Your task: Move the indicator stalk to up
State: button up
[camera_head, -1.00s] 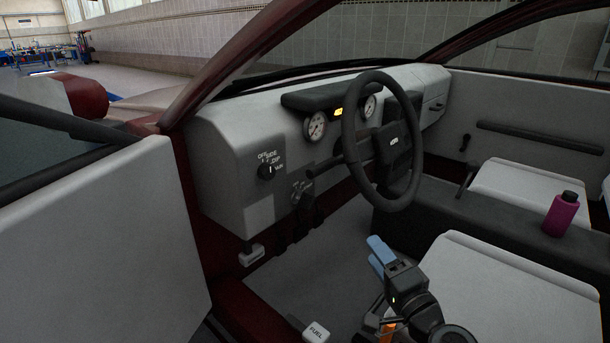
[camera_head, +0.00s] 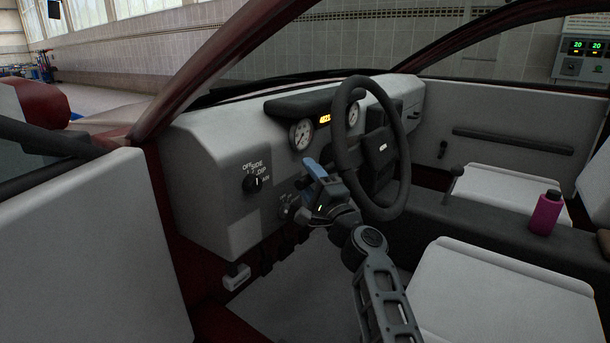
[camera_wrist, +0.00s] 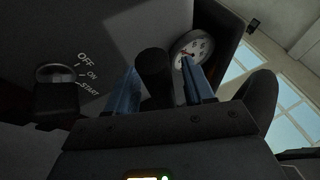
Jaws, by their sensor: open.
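The indicator stalk is a dark rod with a rounded end. In the wrist view the stalk (camera_wrist: 154,68) stands between my two blue fingers, closer to the left one. My gripper (camera_wrist: 164,84) is open, with a finger on each side of it; I cannot tell whether either touches. In the head view my gripper (camera_head: 316,170) is just left of the steering wheel (camera_head: 340,140), in front of the dashboard. There it hides most or all of the stalk.
The light switch (camera_head: 252,183) is on the dash to the left. The ignition switch (camera_wrist: 62,88) shows left of my fingers in the wrist view. A round gauge (camera_head: 301,134) sits above my gripper. The seat (camera_head: 470,285) and a magenta bottle (camera_head: 546,212) are to the right.

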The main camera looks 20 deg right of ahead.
jog(key=shift+w+a+r, duration=0.1)
jog(key=shift+w+r, duration=0.1)
jog(key=shift+w, duration=0.5)
jog(key=shift+c, duration=0.3)
grip_shut()
